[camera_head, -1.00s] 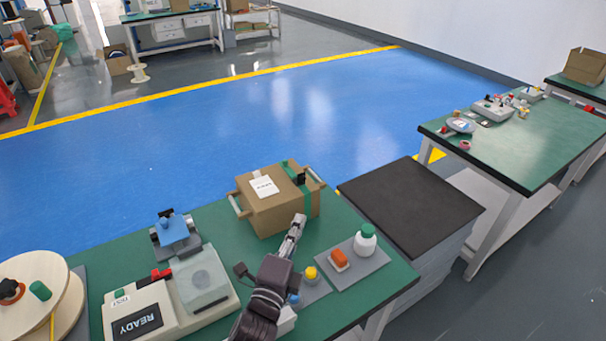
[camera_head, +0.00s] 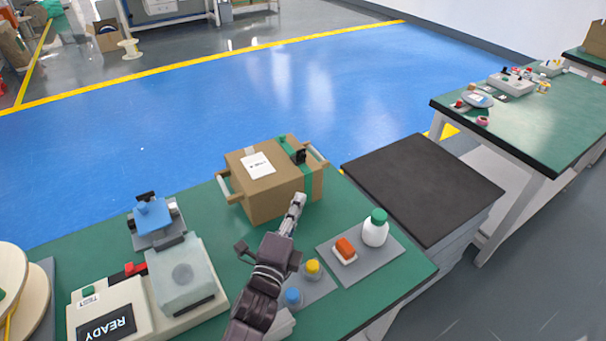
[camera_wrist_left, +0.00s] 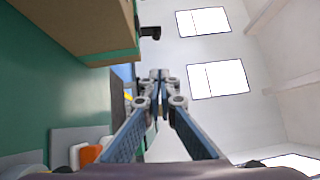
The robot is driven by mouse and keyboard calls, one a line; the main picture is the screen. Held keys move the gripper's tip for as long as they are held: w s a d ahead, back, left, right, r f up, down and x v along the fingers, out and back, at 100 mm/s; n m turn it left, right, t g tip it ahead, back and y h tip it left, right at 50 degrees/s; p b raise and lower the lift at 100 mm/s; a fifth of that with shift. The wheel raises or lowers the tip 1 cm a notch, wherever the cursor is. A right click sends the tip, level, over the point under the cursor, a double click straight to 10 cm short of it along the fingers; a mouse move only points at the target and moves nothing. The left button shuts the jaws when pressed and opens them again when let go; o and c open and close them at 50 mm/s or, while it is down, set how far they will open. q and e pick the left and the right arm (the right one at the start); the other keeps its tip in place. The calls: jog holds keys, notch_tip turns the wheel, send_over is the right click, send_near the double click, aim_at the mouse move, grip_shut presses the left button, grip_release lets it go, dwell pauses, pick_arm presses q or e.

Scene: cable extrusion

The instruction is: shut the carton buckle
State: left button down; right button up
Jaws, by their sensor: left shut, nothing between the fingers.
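The brown carton (camera_head: 262,203) stands on the green table, with a white label on its top and carry handles on two sides. A green strap (camera_head: 317,186) runs over its right part. The black buckle (camera_head: 299,156) sits on that strap at the top; whether its halves are joined is too small to tell. In the left wrist view the carton (camera_wrist_left: 75,22) is at upper left, and a black buckle part (camera_wrist_left: 150,32) sticks out from its green strap. My left gripper (camera_head: 299,199) is shut and empty, its tips by the carton's near face, below the buckle. My right gripper is not in view.
A grey mat (camera_head: 363,262) with a white green-capped bottle (camera_head: 375,229) and an orange item (camera_head: 345,248) lies right of my left arm. A yellow-capped jar (camera_head: 312,269) is close to it. A device reading READY (camera_head: 108,325) stands left. A black-topped stand (camera_head: 422,185) is at right.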

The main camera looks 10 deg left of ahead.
pick_arm(q)
jog(key=shift+f, duration=0.35)
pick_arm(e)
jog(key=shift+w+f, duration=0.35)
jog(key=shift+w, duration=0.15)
pick_arm(q)
jog(key=p, duration=0.2)
send_near(302, 157)
jog(key=w+d, duration=0.4)
jog(key=shift+w+a+p, duration=0.15)
jog(key=shift+w+a, duration=0.4)
jog(key=shift+w, duration=0.2)
jog(key=shift+w+a+p, duration=0.15)
jog(key=shift+w+a, duration=0.45)
jog(key=shift+w, duration=0.1)
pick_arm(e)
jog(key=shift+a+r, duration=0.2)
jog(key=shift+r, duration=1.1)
pick_arm(q)
jog(key=shift+r, duration=0.1)
